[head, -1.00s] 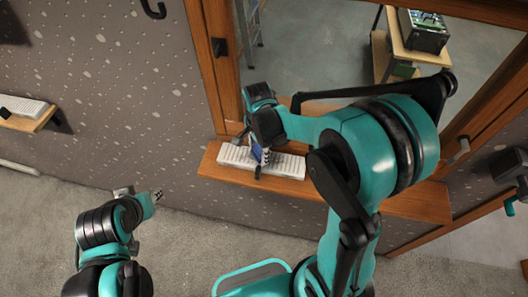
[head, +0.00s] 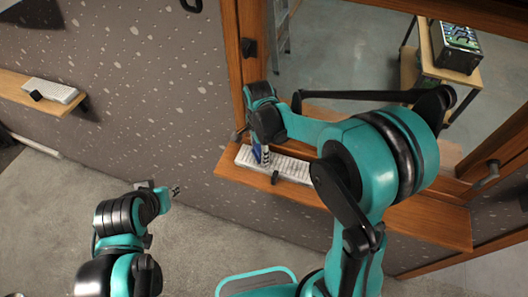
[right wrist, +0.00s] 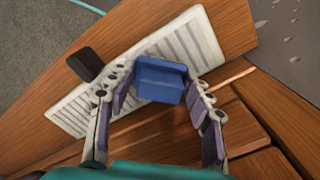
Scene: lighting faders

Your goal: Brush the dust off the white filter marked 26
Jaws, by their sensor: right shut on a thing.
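A long white slatted block (head: 296,171), which looks like the filter, lies on the wooden sill under the window. It also shows in the right wrist view (right wrist: 70,112). I cannot read any number on it. My right gripper (head: 263,157) is over its left part, shut on a blue block-like thing (right wrist: 160,80), perhaps the brush. The blue thing overlaps the slats in the right wrist view; I cannot tell whether it touches them. A similar white slatted block (head: 55,90) lies on the left shelf. My left gripper (head: 175,190) is low, away from both; its finger opening is unclear.
A small black block (head: 275,177) sits at the front edge of the sill's white block. Another (head: 36,95) is by the left one. The wooden sill (head: 430,222) is bare to the right. The window frame (head: 240,60) stands close behind my right gripper.

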